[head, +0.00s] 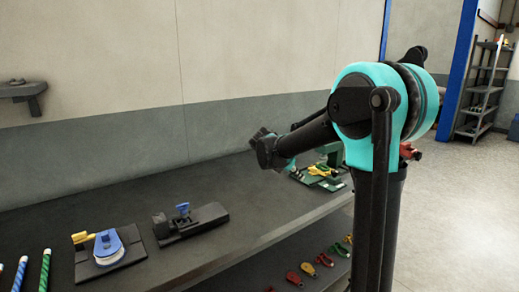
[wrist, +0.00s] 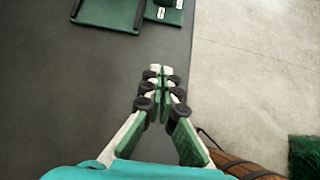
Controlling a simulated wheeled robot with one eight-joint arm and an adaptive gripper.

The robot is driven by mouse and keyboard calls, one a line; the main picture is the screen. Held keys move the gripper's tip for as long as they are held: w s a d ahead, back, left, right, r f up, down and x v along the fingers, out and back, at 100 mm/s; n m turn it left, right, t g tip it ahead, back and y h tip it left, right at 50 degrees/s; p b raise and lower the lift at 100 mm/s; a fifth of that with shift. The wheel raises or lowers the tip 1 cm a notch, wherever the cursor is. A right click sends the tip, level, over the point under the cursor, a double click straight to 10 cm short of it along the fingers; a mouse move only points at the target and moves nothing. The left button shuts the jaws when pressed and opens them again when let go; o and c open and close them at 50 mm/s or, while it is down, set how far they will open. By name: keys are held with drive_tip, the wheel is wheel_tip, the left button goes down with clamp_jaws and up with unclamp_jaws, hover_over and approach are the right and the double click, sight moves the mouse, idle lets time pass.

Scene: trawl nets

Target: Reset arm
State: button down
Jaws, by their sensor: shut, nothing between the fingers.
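My gripper (wrist: 161,75) shows in the wrist view with its green-and-white fingers shut together and nothing between them. It points along the dark bench top (wrist: 95,90), close to the bench's edge. In the head view my turquoise and black arm stands at the right of the bench, its dark forearm reaching left over it. My fingers cannot be made out there.
The bench (head: 190,245) holds a blue pulley block (head: 108,245), a black fixture (head: 192,222), striped rods (head: 45,268) and green trays (wrist: 110,13). Coloured shackles (head: 309,269) lie on the lower shelf. A brown cylinder (wrist: 238,167) and green netting (wrist: 304,157) are at lower right.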

drive_tip(key=s+d+f+m+y, duration=0.1)
drive_tip(key=s+f+m+y, duration=0.1)
drive_tip(key=s+f+m, duration=0.4)
drive_tip(key=s+d+f+m+y, duration=0.1)
drive_tip(key=s+f+m+y, duration=0.1)
drive_tip(key=s+f+m, duration=0.4)
drive_tip(key=s+d+f+m+g+y, duration=0.1)
drive_tip(key=s+f+m+y, duration=0.2)
drive_tip(key=s+m, duration=1)
drive_tip(key=s+f, duration=0.3)
drive_tip(key=s, duration=0.3)
drive_tip(key=shift+d, duration=0.35)
drive_tip(key=shift+r, duration=0.1)
